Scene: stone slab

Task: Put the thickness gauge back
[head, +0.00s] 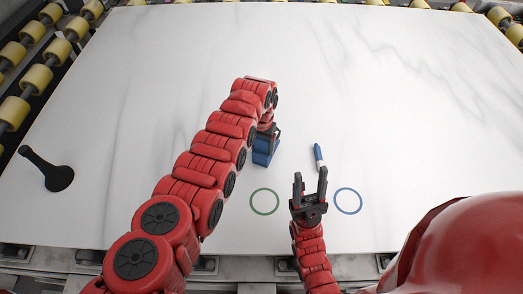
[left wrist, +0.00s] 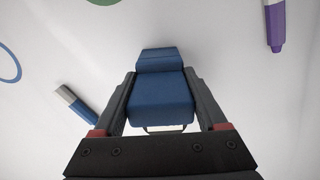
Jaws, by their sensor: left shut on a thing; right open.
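The thickness gauge appears to be the blue blocky thing (head: 264,150) near the middle of the slab in the head view. My left gripper (head: 268,132) is shut on it, and the arm partly covers it. In the left wrist view the blue body (left wrist: 162,98) sits between the two fingers (left wrist: 160,85). I cannot tell whether it touches the slab. A green ring (head: 264,201) and a blue ring (head: 348,201) are marked on the slab nearer to me. My right gripper (head: 311,178) is open and empty between the rings.
A blue marker (head: 318,157) lies right of the gauge. A purple marker (left wrist: 275,22) shows only in the left wrist view.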

